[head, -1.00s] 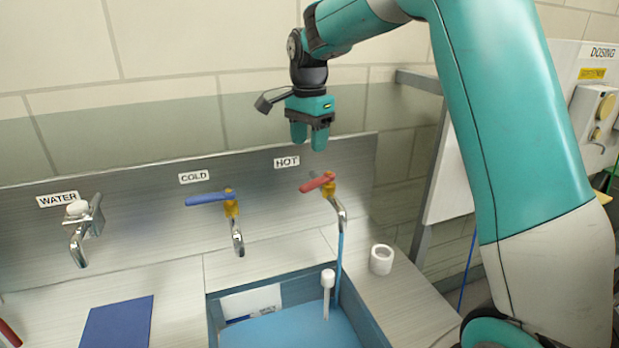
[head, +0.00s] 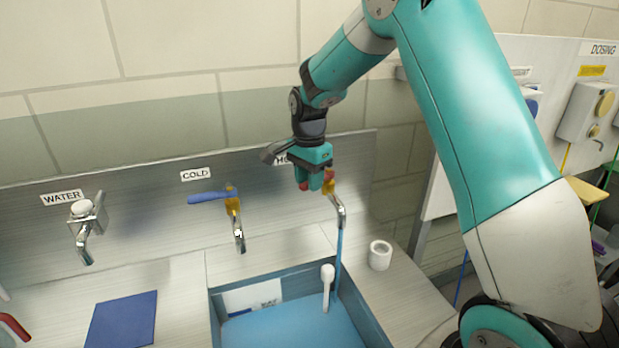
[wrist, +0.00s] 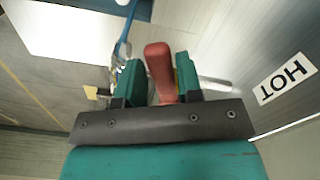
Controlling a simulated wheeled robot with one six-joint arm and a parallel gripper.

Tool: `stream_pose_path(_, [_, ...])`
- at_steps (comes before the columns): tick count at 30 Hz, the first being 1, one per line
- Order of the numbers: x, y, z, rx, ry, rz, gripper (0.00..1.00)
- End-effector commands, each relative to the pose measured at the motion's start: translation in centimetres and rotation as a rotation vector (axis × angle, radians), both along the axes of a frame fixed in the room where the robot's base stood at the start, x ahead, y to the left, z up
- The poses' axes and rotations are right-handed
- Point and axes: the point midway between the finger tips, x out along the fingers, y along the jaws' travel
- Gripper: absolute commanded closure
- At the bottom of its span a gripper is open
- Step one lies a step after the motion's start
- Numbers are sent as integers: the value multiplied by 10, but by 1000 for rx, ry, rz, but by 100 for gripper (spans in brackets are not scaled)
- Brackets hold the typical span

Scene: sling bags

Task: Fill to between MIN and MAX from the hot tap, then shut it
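The hot tap's red lever (wrist: 160,68) stands between my gripper's two fingers in the wrist view. My gripper (head: 315,184) is at the hot tap in the head view, with its fingers apart on either side of the lever. Whether either finger touches it is unclear. A blue stream (head: 339,248) runs from the hot tap's spout (head: 340,212) into the sink basin (head: 217,318). Blue water (head: 290,328) stands in the basin. A white panel (head: 248,298) is on its back wall; MIN and MAX marks are not readable. The HOT label (wrist: 287,79) shows in the wrist view.
The cold tap (head: 236,212) with a blue lever and the water tap (head: 86,225) are to the left. A white float-like piece (head: 327,285) stands in the basin. A white cup (head: 380,255) is on the right counter. A blue mat (head: 122,318) lies on the left counter.

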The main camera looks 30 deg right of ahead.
Motion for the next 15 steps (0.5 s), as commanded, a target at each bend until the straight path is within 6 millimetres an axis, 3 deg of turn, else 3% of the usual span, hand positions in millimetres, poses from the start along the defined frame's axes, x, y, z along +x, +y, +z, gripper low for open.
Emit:
stream_pose_path(1, [0, 0, 0, 0, 0, 0, 79])
stream_pose_path(4, [0, 0, 0, 0, 0, 0, 100])
stream_pose_path(10, [2, 0, 1, 0, 0, -28, 100])
stream_pose_path(15, [15, 1, 2, -1, -1, -202, 100])
